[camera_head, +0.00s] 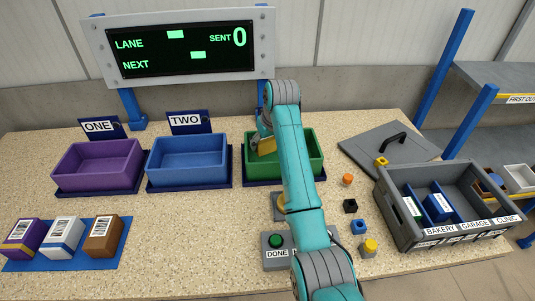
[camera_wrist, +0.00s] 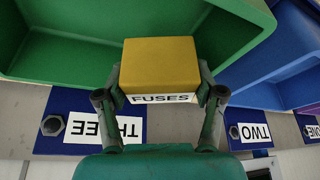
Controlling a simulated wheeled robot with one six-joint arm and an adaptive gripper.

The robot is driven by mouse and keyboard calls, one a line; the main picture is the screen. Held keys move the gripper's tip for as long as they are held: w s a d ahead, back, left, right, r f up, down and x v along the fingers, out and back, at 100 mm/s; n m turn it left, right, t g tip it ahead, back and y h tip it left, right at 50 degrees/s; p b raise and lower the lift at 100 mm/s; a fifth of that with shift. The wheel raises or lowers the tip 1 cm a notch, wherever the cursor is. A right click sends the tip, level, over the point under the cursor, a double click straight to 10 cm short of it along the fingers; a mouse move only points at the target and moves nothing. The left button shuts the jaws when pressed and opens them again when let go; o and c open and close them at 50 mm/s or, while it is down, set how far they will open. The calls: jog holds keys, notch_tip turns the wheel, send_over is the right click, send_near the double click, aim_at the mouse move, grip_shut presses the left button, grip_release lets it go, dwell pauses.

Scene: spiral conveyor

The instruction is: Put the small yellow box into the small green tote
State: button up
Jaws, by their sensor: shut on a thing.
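The small yellow box (camera_wrist: 160,65), labelled FUSES, is between the fingers of my gripper (camera_wrist: 160,95) in the wrist view. My gripper is shut on it. The box shows in the head view (camera_head: 266,146) at the left part of the small green tote (camera_head: 313,148). In the wrist view the green tote (camera_wrist: 60,60) lies behind and around the box, with its open inside in view. I cannot tell exactly how high the box is over the tote floor. My arm hides the middle of the tote in the head view.
A blue tote (camera_head: 188,158) and a purple tote (camera_head: 98,165) stand to the left, empty. Several boxes lie on a blue mat (camera_head: 112,255). A grey divided crate (camera_head: 450,180) stands right, near a grey lid (camera_head: 388,150) and small coloured blocks. A DONE button (camera_head: 276,241) is in front.

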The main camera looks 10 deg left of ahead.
aim_at(265, 154)
jog(key=shift+f, duration=2.7)
jog(key=o, duration=0.9)
jog(key=shift+f, duration=0.1)
jog(key=shift+c, duration=0.2)
jog(key=v, duration=1.2)
jog(key=shift+s, duration=0.1)
